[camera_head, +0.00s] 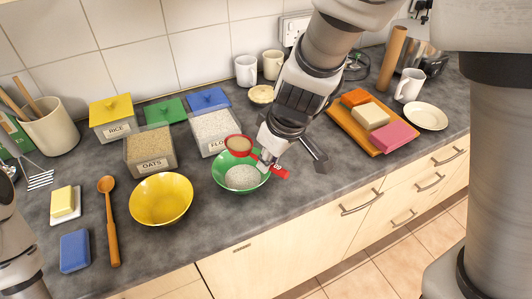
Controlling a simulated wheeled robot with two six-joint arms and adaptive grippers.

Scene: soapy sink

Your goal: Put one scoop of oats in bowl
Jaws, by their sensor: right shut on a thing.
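My right gripper (268,162) is shut on a red scoop (282,173), gripping its handle. The scoop's red-rimmed cup (238,155) is over the back part of the green bowl (217,180) and shows a tan fill at its top. The green bowl stands on the counter and has pale grains in it. The clear container marked OATS (152,168) stands to the left, lidless, with tan oats inside. An empty yellow bowl (161,199) stands in front of it. Part of my left arm shows at the lower left edge; its gripper is out of view.
A yellow-lidded RICE container (113,130), butter (64,204), a wooden spoon (109,212) and a blue sponge (75,250) are on the left. A wooden board (345,122) with coloured blocks is on the right.

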